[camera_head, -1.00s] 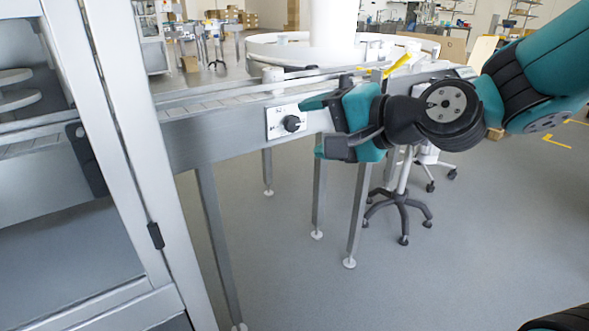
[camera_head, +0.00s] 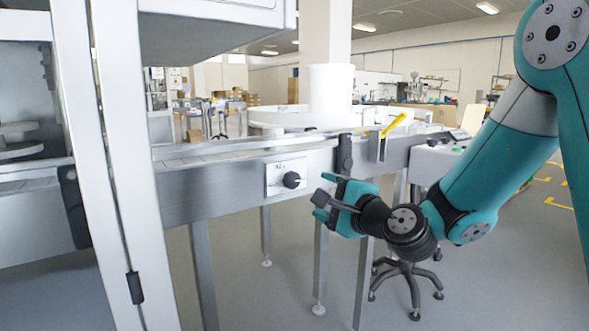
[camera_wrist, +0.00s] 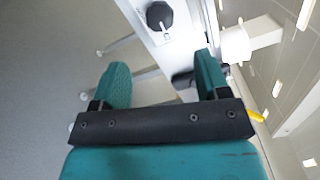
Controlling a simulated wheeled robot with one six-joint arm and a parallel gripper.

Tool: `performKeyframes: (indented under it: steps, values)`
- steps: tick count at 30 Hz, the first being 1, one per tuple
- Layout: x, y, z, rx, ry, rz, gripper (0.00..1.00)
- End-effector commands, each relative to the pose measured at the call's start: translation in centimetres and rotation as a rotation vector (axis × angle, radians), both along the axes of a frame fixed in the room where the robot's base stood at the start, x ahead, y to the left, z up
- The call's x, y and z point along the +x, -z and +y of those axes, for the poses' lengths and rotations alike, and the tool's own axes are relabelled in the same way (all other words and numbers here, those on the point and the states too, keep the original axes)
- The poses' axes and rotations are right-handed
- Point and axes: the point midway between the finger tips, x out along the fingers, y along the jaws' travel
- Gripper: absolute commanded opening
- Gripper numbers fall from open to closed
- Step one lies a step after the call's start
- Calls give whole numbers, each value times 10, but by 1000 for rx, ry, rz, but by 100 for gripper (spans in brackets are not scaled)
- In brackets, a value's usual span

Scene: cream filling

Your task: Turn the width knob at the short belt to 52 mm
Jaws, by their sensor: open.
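The width knob (camera_head: 291,180) is a black round knob on a white plate (camera_head: 275,178) fixed to the side of the short steel belt (camera_head: 215,185). The plate's markings are too small to read. My gripper (camera_head: 325,192) is open and empty, a little right of and below the knob, not touching it. In the wrist view the knob (camera_wrist: 159,15) shows at the top, beyond and between my two teal fingers (camera_wrist: 162,80).
A steel cabinet frame (camera_head: 125,180) stands at the left. A black bracket (camera_head: 344,153) sits on the belt side right of the knob. A yellow part (camera_head: 394,124) sticks up above the belt. Belt legs (camera_head: 320,265) and a wheeled chair base (camera_head: 408,275) stand below.

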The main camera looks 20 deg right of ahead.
Motion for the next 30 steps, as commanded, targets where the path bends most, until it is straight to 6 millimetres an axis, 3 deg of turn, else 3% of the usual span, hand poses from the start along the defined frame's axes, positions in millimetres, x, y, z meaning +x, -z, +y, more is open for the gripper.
performKeyframes:
  steps: [6, 15, 21, 30]
  values:
    - [46, -8, 15, -2, -2, 2, 69]
    - [92, -5, 30, -3, -2, 2, 69]
    - [106, -2, 35, -1, 0, 1, 69]
    - [108, 1, 35, -1, 0, 0, 69]
